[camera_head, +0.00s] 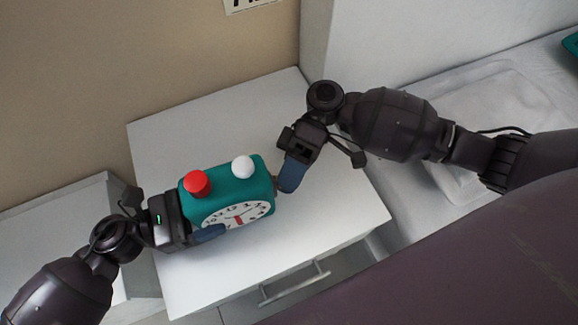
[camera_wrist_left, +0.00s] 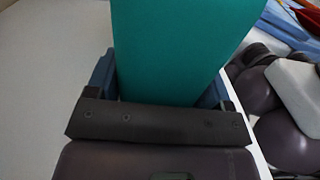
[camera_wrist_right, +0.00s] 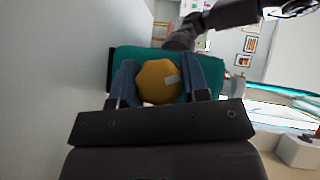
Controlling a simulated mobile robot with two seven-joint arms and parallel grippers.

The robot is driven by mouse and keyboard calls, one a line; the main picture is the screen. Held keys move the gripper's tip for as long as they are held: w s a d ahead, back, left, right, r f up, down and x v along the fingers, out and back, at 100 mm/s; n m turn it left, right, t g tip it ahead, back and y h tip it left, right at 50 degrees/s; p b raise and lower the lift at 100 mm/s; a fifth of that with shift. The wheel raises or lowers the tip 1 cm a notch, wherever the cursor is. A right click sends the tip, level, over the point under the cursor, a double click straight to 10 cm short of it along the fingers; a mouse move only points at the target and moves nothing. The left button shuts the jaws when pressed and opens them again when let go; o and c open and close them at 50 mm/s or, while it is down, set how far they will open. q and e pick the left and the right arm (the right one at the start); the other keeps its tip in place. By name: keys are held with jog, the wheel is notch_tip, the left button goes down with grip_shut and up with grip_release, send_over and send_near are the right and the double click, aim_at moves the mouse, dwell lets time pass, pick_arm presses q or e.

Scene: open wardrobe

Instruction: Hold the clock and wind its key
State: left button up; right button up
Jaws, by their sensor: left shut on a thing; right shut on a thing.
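The clock (camera_head: 229,190) is a teal box with a white dial on its front and a red and a white knob on top. It stands over the white cabinet top in the head view. My left gripper (camera_head: 207,232) is shut on the clock's left end; the teal body fills its jaws in the left wrist view (camera_wrist_left: 175,60). The key (camera_wrist_right: 158,82) is a yellow-brown faceted knob on the clock's right end. My right gripper (camera_head: 289,177) is shut on the key, with a blue finger on each side in the right wrist view. The key is mostly hidden in the head view.
The white cabinet top (camera_head: 335,215) has free room right of the clock and behind it. A drawer handle (camera_head: 294,283) shows on its front. A wall stands behind. A white tray-like surface (camera_head: 490,105) lies to the right, beyond my right arm.

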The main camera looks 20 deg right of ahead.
jog(key=shift+m+g+y, duration=0.9)
jog(key=shift+m+g, duration=0.1)
jog(key=shift+m, duration=0.3)
jog(key=o, duration=0.9)
pick_arm(q)
jog(key=shift+f, duration=0.1)
pick_arm(e)
notch_tip(320, 180, up, 10)
jog(key=shift+r, duration=0.15)
jog(key=shift+w+d, duration=0.1)
jog(key=shift+w, duration=0.05)
